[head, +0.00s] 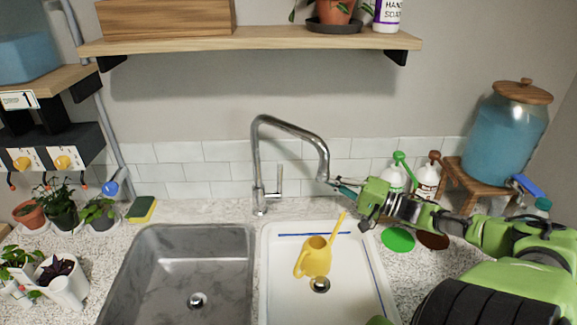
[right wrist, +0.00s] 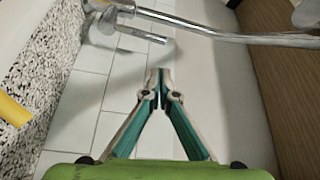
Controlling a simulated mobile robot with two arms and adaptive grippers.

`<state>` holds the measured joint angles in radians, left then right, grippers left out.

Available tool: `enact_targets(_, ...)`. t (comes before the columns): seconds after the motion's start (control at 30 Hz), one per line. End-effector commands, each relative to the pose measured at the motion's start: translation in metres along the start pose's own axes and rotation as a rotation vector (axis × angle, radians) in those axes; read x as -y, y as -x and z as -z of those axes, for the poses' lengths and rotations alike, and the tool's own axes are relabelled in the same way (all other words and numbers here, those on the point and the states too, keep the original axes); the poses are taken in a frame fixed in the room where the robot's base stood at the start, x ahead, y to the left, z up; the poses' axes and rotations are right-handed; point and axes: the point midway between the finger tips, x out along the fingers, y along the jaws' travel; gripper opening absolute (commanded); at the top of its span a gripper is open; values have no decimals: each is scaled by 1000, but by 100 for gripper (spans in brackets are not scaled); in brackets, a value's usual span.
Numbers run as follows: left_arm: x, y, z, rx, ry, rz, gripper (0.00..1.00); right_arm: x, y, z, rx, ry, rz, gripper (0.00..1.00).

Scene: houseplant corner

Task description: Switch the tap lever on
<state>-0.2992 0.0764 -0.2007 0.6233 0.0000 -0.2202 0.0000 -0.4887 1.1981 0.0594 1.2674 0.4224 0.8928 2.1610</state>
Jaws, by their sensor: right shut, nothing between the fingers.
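The chrome tap (head: 261,165) stands behind the two sinks, its spout arching to the right. Its lever (head: 279,180) is a thin upright rod on the right side of the tap's base; it also shows at the top left of the right wrist view (right wrist: 142,34). My right gripper (head: 336,184) is shut and empty, its tips together (right wrist: 158,76) beside the spout end. It is to the right of the lever and apart from it. No water shows at the spout. My left gripper is not in view.
A yellow watering can (head: 315,258) stands in the white right basin (head: 275,228), beside the grey left basin (head: 180,245). Soap bottles (head: 426,180) and a blue dispenser (head: 503,135) stand at right. A wooden shelf (head: 260,40) hangs above the tap. Potted plants (head: 62,210) are at left.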

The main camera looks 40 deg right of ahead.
Motion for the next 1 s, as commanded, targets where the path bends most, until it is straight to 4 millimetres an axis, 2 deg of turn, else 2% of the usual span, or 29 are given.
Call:
enact_targets(0.03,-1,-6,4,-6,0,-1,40,-1,-7,-2,7,-11,4,0)
enact_targets(0.17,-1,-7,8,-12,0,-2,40,2,-13,-2,7,-30,7,0)
enact_targets(0.5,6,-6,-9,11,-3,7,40,4,-14,-1,6,-31,8,0)
enact_targets(0.67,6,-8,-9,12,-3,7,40,4,-21,-1,6,-31,10,0)
enact_targets(1.0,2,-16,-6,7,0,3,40,5,-62,-1,5,-29,13,0)
